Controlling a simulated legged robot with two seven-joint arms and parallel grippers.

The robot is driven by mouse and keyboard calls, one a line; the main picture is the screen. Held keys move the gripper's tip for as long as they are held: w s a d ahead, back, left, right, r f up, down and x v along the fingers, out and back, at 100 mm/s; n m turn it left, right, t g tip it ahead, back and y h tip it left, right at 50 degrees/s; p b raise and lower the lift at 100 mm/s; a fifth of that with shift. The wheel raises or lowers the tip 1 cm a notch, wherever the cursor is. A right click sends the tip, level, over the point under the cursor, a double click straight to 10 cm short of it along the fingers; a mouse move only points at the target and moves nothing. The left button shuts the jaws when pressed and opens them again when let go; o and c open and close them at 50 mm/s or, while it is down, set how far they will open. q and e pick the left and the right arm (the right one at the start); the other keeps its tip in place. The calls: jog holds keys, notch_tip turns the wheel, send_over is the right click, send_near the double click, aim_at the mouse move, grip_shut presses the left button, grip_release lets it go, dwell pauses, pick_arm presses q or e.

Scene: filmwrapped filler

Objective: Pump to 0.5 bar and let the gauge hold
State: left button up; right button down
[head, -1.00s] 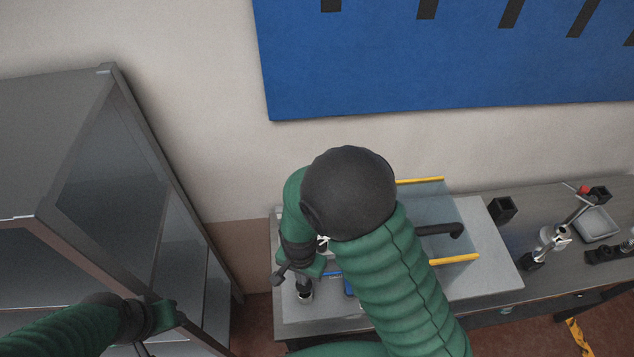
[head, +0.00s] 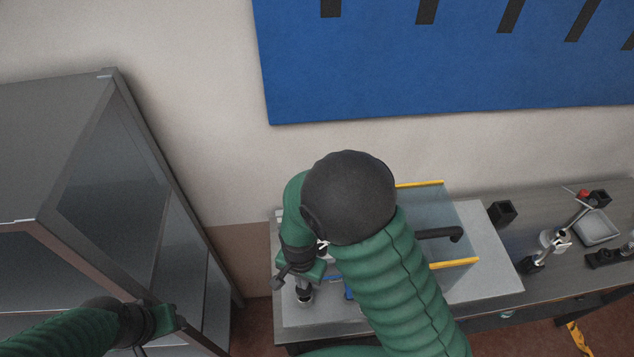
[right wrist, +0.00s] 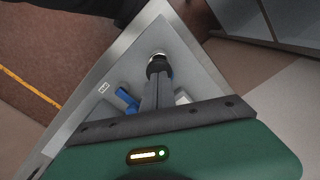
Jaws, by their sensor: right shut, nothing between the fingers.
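My right gripper (head: 283,279) is over the left end of the grey bench plate. In the right wrist view its shut, empty fingers (right wrist: 158,72) point at a small round silver and black fitting (right wrist: 159,56); I cannot tell whether they touch. In the head view a short silver and black upright part (head: 304,293) stands below this gripper. A blue part (right wrist: 127,101) lies beside the fingers. A white part (head: 322,248) is mostly hidden by my right arm, and no gauge reading is legible. My left gripper (head: 172,317) is by the grey cabinet; its jaws are unclear.
The grey cabinet (head: 60,120) stands at the left. A clear box with yellow edges (head: 455,263) and a dark bent pipe (head: 440,233) sits on the plate (head: 500,285), partly behind my right arm. A black block (head: 502,213), a clamp stand (head: 553,240) and a grey tray (head: 597,228) are farther right.

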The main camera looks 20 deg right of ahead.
jog(key=shift+f, duration=0.15)
dwell(0.3)
notch_tip(320, 180, down, 4)
jog(key=b, duration=0.3)
jog(key=shift+f, duration=0.15)
notch_tip(320, 180, up, 5)
jog(key=p, duration=0.3)
jog(key=shift+f, duration=0.25)
jog(key=s+d+n+t+b, duration=0.2)
jog(key=d+n+b, duration=0.6)
jog(key=b, duration=0.5)
jog(key=shift+s+d+f+n+t, duration=0.2)
jog(key=shift+s+f+n+t, duration=0.15)
jog(key=shift+s+n, duration=0.4)
